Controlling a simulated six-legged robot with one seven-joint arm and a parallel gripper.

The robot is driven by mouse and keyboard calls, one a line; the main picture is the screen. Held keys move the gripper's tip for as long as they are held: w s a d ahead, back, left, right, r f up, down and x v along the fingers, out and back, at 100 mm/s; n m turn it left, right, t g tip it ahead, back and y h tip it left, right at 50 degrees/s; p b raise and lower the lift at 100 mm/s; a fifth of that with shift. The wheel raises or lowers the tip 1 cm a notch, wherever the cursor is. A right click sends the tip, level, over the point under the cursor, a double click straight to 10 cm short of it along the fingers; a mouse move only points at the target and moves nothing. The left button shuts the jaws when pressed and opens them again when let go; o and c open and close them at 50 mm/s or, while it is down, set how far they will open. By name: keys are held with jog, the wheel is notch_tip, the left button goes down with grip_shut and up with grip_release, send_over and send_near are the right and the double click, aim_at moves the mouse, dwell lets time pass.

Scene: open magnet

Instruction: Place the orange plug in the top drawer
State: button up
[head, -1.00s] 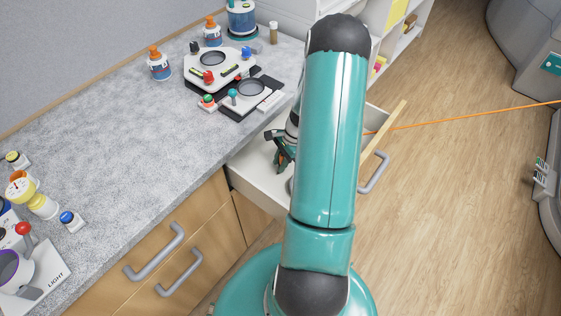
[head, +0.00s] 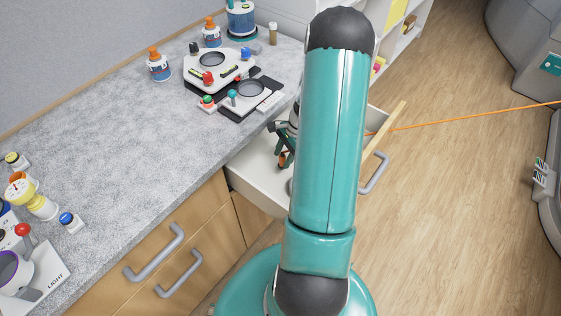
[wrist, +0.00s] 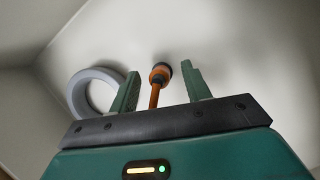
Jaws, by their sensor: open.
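The top drawer (head: 250,178) is pulled open, with a white inside. My gripper (wrist: 160,70) is in the drawer with its two green fingers spread apart. The orange plug (wrist: 160,74), with a dark end, shows between the fingertips with visible space on both sides. It lies inside the drawer; whether it touches the drawer floor is hard to tell. In the head view, a small orange bit of the plug (head: 282,160) shows just below my gripper (head: 281,148). My arm hides much of the drawer there.
A grey ring (wrist: 95,92) lies in the drawer left of my fingers. An orange cable (head: 470,117) stretches from the drawer front to the machine at right. The counter (head: 130,130) holds bottles and small devices along the drawer side. Wooden floor is clear at right.

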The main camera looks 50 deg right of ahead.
jog(key=w+v, duration=0.1)
jog(key=v, duration=0.7)
jog(key=shift+s+r, duration=0.2)
jog(key=shift+s, duration=0.25)
